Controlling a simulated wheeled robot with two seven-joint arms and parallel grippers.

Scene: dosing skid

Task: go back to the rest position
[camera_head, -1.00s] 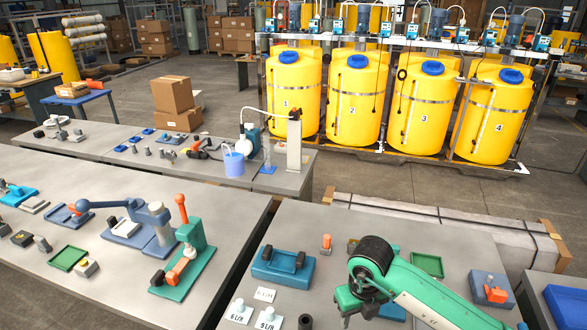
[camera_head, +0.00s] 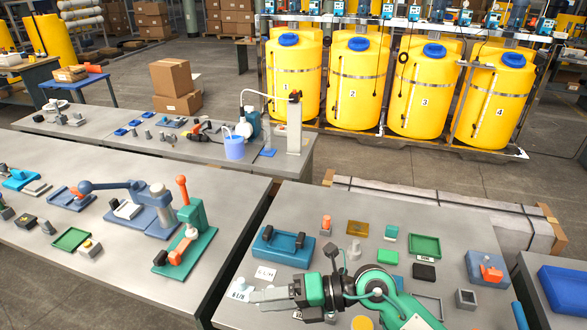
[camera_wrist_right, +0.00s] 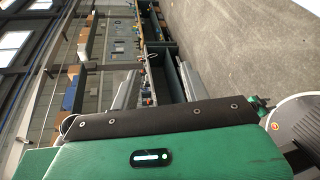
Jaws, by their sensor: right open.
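My right gripper (camera_head: 264,298) shows in the head view, low over the near right table (camera_head: 300,215). It points left at the end of my green and black right arm. It is open and I see nothing held in it. Its fingertips overlap the labelled white pieces (camera_head: 240,288) at the table's front left in the picture; I cannot tell the height between them. My left gripper is not in view. The right wrist view shows a green and black arm part of mine and a tilted view of the hall, with no clear fingertips.
A blue tray holder (camera_head: 283,246), an orange-topped piece (camera_head: 326,225), a green tray (camera_head: 425,246) and a blue block with an orange part (camera_head: 487,270) stand on this table. A teal press (camera_head: 190,235) stands on the left table. Yellow tanks (camera_head: 356,85) stand behind.

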